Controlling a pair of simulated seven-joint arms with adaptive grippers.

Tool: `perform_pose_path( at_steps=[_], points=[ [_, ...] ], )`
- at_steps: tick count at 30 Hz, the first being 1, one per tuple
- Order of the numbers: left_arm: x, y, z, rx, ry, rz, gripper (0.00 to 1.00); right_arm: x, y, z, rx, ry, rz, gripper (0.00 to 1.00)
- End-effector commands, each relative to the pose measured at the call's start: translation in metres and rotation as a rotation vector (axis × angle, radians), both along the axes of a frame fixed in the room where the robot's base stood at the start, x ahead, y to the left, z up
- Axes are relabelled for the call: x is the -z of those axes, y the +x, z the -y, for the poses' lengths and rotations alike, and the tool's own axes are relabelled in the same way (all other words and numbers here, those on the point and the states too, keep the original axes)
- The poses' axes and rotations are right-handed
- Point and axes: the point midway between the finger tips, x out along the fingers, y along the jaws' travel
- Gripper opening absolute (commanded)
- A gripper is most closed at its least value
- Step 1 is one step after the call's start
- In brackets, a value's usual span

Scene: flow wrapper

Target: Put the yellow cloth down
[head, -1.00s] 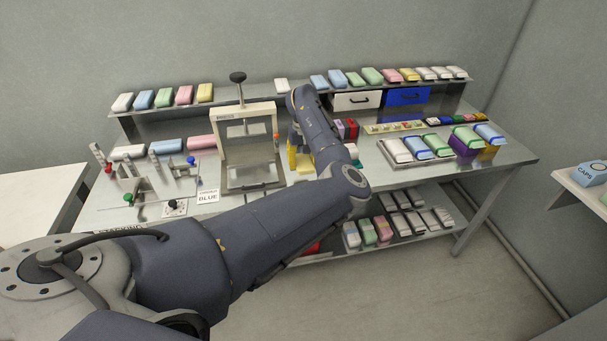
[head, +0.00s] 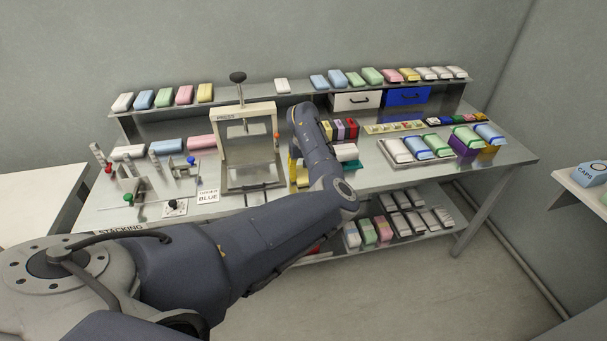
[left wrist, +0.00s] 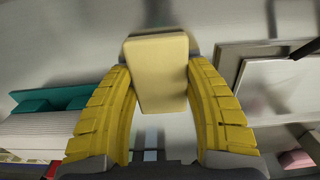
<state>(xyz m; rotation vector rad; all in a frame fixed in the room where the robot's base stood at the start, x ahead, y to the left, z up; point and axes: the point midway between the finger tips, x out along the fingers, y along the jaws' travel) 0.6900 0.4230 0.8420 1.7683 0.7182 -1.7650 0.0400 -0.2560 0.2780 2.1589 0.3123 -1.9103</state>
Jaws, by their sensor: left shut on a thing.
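The yellow cloth (left wrist: 158,75) shows in the left wrist view as a pale yellow folded block between the yellow fingers of my left gripper (left wrist: 162,100). The fingers are shut on its sides. In the head view my left gripper (head: 294,172) is over the metal table, just right of the press. My forearm hides most of it, and the cloth there is largely hidden. I cannot tell whether the cloth touches the table. My right gripper is in neither view.
The press (head: 245,150) stands close on the left. A white and green item (head: 346,153) is right of my wrist, with small coloured boxes (head: 340,130) behind. A tray of bundles (head: 416,150) lies farther right. Some bare tabletop (head: 375,180) shows near the front edge.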

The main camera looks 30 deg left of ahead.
Motion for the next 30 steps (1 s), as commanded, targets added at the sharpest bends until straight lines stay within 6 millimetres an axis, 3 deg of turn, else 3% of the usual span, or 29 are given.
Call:
perform_pose_path(
  at_steps=[3,4,9,20,30],
  points=[
    [0.003,0.0,0.0,0.0,0.0,0.0,0.21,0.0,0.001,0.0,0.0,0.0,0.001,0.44],
    [0.003,0.0,0.0,0.0,0.0,0.0,0.55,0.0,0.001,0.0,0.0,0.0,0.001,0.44],
    [0.003,0.0,0.0,0.0,0.0,0.0,0.75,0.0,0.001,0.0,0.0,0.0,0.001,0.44],
    [-0.003,0.0,0.0,0.001,0.0,0.0,0.75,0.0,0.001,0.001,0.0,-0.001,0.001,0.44],
    [-0.057,0.001,0.0,0.0,-0.001,0.004,0.75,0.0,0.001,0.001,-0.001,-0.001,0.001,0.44]
  ],
)
